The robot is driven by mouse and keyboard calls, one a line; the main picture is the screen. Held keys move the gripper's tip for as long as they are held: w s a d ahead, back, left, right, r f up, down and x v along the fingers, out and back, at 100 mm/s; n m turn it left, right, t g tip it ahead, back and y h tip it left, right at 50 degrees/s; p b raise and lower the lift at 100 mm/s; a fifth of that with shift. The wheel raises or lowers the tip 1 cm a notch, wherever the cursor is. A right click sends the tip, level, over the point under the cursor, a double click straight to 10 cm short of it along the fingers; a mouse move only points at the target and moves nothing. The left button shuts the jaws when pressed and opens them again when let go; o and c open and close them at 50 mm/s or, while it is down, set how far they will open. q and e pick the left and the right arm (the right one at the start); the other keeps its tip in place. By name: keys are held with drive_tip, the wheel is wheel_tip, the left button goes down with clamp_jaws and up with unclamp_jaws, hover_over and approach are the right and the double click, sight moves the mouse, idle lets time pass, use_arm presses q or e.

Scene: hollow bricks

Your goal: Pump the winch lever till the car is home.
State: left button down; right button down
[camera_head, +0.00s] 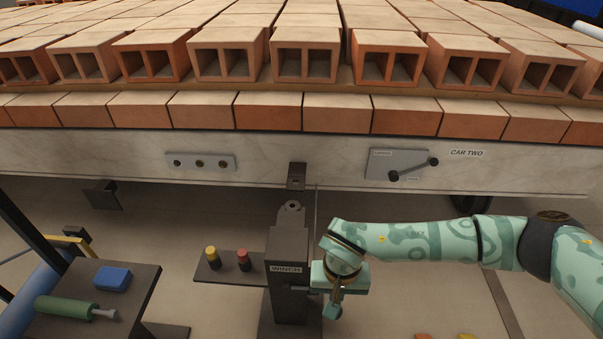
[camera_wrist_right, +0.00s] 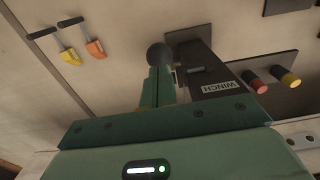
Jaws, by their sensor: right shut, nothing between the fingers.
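The dark winch post (camera_head: 288,262), labelled WINCH, stands upright in front of the brick car (camera_head: 330,150), marked CAR TWO. The post also shows in the right wrist view (camera_wrist_right: 208,75). My right gripper (camera_head: 333,308) is low, just right of the post. In the right wrist view its green fingers (camera_wrist_right: 161,76) are shut with nothing between them. A round black knob (camera_wrist_right: 158,54), seemingly the lever's end, is just beyond the fingertips; I cannot tell if they touch. The rest of the lever is mostly hidden. My left gripper is not in view.
A yellow button (camera_head: 211,252) and a red button (camera_head: 243,256) sit on a shelf left of the post. A small crank plate (camera_head: 400,164) is on the car's side. A dark stand (camera_head: 130,285) at left holds a blue block and a green-handled tool.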

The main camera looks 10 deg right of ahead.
drive_tip(key=shift+f, duration=0.15)
